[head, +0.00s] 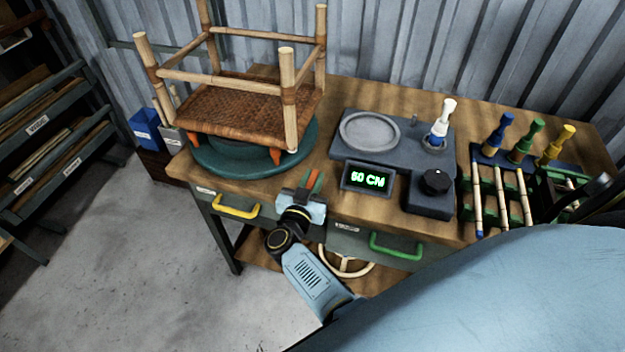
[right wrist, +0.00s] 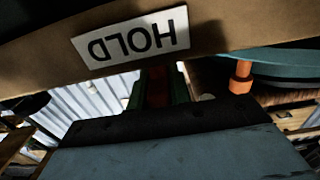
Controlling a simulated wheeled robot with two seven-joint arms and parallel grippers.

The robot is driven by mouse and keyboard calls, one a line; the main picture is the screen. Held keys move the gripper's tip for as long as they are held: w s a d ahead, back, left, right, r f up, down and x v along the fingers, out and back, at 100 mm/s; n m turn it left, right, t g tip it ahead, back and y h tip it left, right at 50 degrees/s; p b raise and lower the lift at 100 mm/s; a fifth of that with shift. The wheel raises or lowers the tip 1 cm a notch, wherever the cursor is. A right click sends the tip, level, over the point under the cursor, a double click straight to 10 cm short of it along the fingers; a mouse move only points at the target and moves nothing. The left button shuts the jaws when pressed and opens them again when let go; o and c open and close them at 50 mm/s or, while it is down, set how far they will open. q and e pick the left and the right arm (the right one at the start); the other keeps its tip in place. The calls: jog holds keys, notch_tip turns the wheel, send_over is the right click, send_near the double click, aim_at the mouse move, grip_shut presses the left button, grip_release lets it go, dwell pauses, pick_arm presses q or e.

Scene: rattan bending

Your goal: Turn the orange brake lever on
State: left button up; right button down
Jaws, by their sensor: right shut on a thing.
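The orange brake lever (head: 314,180) stands at the front edge of the workbench, below the teal turntable (head: 205,165). My right gripper (head: 312,185) is shut on the lever, with its dark fingers on both sides of it. In the right wrist view the fingers (right wrist: 165,86) close around a dark red part, which is in shadow. A white HOLD label (right wrist: 130,40) shows upside down on the brown surface just beyond the fingers. The fingers hide most of the lever. My left gripper is not in view.
An upturned rattan stool (head: 240,110) sits on the turntable, held by orange clamps (head: 275,156). A grey station with a 50 CM display (head: 368,178) stands to the right. Yellow (head: 237,208) and green (head: 395,248) drawer handles stick out at the front.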

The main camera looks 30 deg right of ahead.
jog(key=c, duration=1.3)
grip_release()
jog(key=v, duration=0.7)
jog(key=shift+s+a, duration=0.15)
jog(key=shift+a, duration=0.1)
jog(key=shift+f, duration=0.1)
